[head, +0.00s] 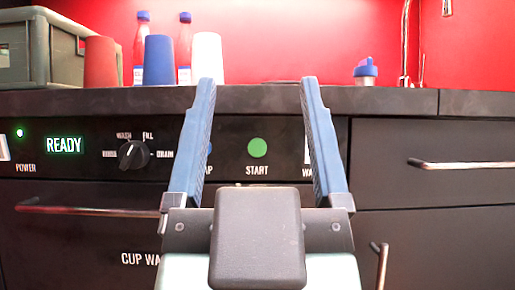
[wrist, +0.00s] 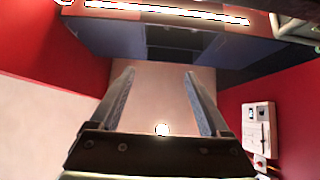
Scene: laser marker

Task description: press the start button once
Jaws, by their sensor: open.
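The green round start button (head: 257,148) is on the black front panel, above the word START. My gripper (head: 258,85) is open and empty in the head view, its two blue fingers pointing up. The button shows in the gap between the fingers, and I see no contact with it. My gripper also shows in the wrist view (wrist: 160,75), with nothing between the fingers; the start button cannot be made out there. The READY display (head: 64,145) is lit green.
The panel also has a rotary knob (head: 132,154) and a partly hidden blue button left of START. Red (head: 100,62), blue (head: 159,60) and white (head: 207,57) cups stand on the counter (head: 270,98). Drawer handles (head: 462,165) stick out below.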

